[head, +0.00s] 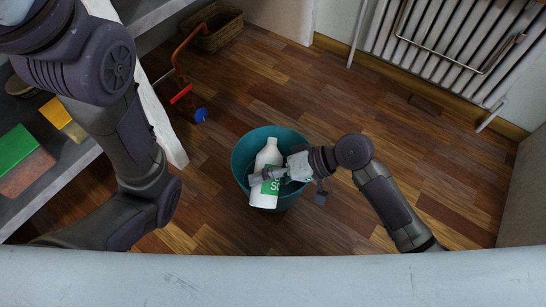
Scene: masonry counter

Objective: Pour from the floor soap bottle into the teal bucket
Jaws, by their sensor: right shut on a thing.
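The teal bucket (241,152) stands on the wooden floor in the middle of the view. The floor soap bottle (267,157) is white with a green label and shows over the bucket's opening. Its narrow top points up in the picture and its label end toward the bucket's near rim. How far it is tilted, I cannot tell. My right gripper (268,175) reaches in from the right and is shut on the bottle around its body, by the label. My left arm fills the left side of the view, but its gripper is out of the picture. The bucket's inside is mostly hidden by bottle and gripper.
A counter with a green and a pink block (17,148) and a yellow one (56,112) is at the left. A wicker basket (213,27) and an orange-handled tool (180,60) are beyond. A radiator (450,45) is at the upper right.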

